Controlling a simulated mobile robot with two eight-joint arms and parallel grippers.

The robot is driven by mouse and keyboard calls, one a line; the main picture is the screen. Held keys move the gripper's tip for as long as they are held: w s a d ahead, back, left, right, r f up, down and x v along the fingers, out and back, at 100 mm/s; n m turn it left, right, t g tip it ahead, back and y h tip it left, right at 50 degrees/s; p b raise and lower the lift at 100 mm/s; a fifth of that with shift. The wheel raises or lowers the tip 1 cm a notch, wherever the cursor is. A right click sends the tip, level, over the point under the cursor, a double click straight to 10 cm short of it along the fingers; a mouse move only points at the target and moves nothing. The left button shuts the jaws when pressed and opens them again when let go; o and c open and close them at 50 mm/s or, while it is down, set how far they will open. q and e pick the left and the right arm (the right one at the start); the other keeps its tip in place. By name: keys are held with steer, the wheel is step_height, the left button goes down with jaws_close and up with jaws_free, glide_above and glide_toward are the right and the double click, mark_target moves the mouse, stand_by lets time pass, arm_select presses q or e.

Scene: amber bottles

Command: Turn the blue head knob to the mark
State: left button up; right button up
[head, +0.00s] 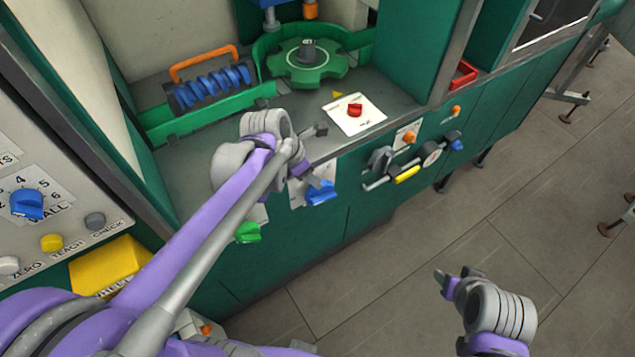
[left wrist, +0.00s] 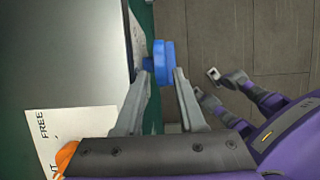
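A blue knob (head: 321,192) sits on the green front of the machine, beside a white plate partly hidden by my left gripper. My left gripper (head: 314,180) reaches it from above. In the left wrist view the blue knob (left wrist: 163,62) lies at the open fingertips (left wrist: 164,78), one finger on each side; I cannot tell whether they touch it. The mark is not readable. A second blue knob (head: 28,204) sits on the numbered panel at the far left. My right gripper (head: 455,282) hangs over the floor, empty, its fingers apart.
A green knob (head: 247,232) is left of the blue knob. A rail with a yellow grip (head: 407,174) and an orange knob (head: 409,137) are to its right. A red knob (head: 355,110) stands on the worktop. The floor at right is mostly clear.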

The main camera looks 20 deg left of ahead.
mark_target(319, 193)
arm_select(q)
steer(key=x, duration=0.5)
jaws_close()
